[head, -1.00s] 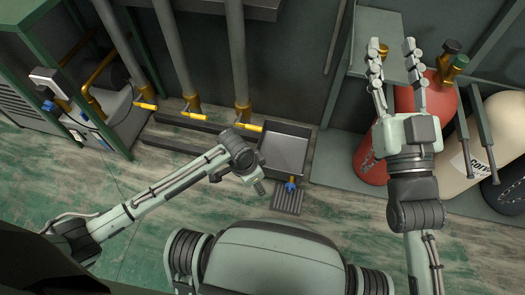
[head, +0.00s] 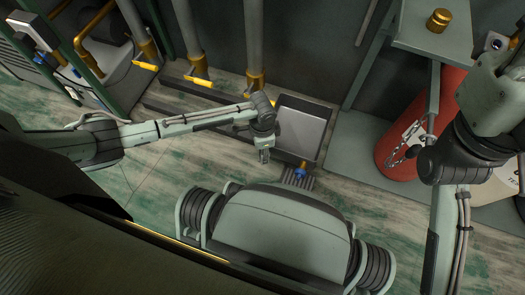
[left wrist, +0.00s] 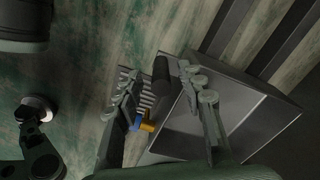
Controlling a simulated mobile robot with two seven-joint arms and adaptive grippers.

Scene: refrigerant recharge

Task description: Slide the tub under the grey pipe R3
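The tub (head: 318,108) is a square, shallow grey tray on the floor in the head view. It also shows in the left wrist view (left wrist: 235,118). Three grey pipes with brass valves and yellow handles come down behind it; the rightmost pipe (head: 252,40) ends behind and left of the tub. No R3 label is readable. My left gripper (head: 264,156) is at the tub's near left side. In the left wrist view its fingers (left wrist: 165,95) are spread, with a dark round bar between them; I cannot tell contact. My right gripper (head: 492,95) is at the right, fingertips unclear.
A floor drain grate (head: 297,178) with a blue and brass fitting (head: 301,170) lies in front of the tub. Dark floor rails (head: 185,108) run left of it. A red cylinder (head: 425,120) and a small shelf (head: 405,38) stand right.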

